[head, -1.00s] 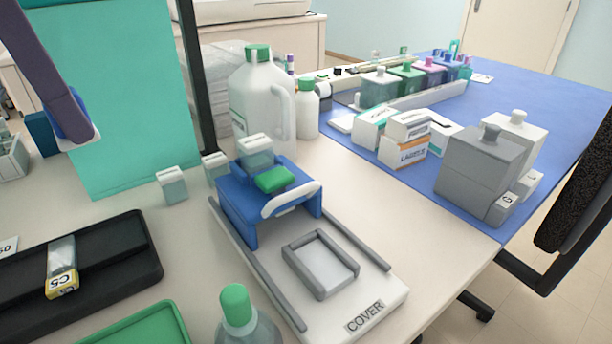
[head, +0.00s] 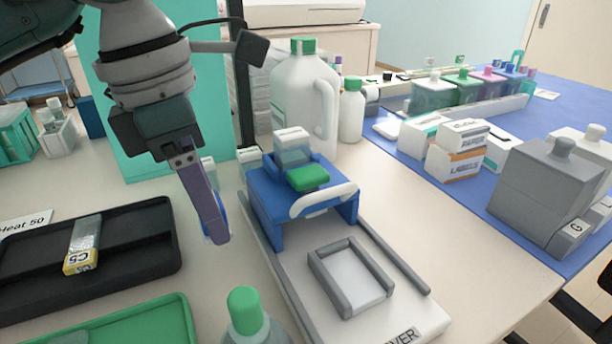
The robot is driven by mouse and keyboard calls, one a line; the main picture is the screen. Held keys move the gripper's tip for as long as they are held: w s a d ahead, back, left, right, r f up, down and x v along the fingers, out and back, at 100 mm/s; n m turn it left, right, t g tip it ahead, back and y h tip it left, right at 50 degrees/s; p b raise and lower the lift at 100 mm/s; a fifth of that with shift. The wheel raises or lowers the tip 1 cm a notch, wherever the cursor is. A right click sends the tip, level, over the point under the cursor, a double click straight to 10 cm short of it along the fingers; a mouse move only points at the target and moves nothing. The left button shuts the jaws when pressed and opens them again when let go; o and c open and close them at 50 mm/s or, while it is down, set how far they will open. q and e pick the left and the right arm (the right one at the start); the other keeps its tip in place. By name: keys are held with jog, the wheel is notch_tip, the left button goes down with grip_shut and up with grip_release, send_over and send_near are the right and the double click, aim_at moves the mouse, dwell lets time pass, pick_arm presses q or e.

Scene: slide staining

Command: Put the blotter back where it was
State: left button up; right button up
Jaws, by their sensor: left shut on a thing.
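My left gripper (head: 217,232) comes in from the upper left, its purple fingers pointing down over the table. It is shut on the blotter (head: 222,204), a small blue and white piece mostly hidden behind the fingers. The gripper is left of the blue bridge-shaped stand and right of the black tray. I cannot tell whether the blotter touches the table. My right gripper is not in view.
The blue stand (head: 269,210) sits on the white cover board (head: 310,275). A black tray (head: 140,265) holds a C5-labelled piece (head: 83,243). A green-capped bottle (head: 250,318) stands in front. Small boxes and a large jug (head: 300,95) stand behind. Bare table lies around the gripper.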

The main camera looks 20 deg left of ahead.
aim_at(221, 258)
pick_arm(q)
jog(key=shift+f, duration=2.2)
jog(key=shift+f+b, duration=0.15)
jog(key=shift+b, duration=0.2)
jog(key=o, duration=1.3)
jog(key=r, duration=0.4)
jog(key=s+r, duration=0.1)
jog(key=r, duration=0.3)
jog(key=a+r+p, duration=0.1)
jog(key=r, duration=0.3)
jog(key=shift+s+a+r, duration=0.1)
jog(key=shift+s+r, duration=0.05)
